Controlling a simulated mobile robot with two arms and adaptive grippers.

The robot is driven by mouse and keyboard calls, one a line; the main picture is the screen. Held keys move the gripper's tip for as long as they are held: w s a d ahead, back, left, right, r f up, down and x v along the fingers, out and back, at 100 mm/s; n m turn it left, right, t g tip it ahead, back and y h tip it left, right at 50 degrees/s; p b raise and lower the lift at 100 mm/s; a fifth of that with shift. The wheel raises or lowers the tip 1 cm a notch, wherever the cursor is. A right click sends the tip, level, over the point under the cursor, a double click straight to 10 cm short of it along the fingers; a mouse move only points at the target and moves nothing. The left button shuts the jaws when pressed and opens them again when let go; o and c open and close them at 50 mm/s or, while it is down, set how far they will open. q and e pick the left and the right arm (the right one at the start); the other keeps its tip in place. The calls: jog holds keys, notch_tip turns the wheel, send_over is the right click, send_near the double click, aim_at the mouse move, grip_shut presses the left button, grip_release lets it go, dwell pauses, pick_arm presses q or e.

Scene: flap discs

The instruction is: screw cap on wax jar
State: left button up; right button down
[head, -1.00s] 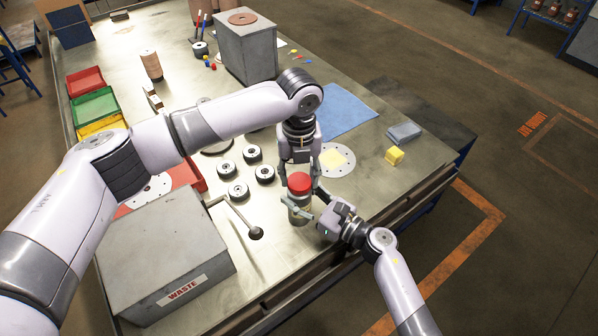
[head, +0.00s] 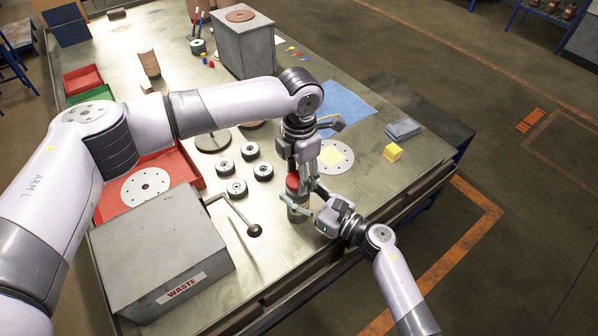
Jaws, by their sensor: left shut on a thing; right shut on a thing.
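The wax jar (head: 295,210) stands upright near the table's front edge, a greyish-green body partly hidden by my grippers. The red cap (head: 292,184) sits at the top of the jar; I cannot tell how tightly it is seated. My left gripper (head: 304,183) reaches down from above and is shut on the red cap, its fingers partly covering it. My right gripper (head: 308,213) comes in from the lower right and is shut on the jar's body, below the cap.
Several dark flap discs (head: 237,187) lie left of the jar. A lever with a dark knob (head: 254,230) is beside the grey waste box (head: 165,255).

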pick_arm(q)
jog(key=o, duration=0.7)
jog(key=shift+o, duration=0.2)
jog(key=shift+r, duration=2.25)
jog(key=shift+c, duration=0.4)
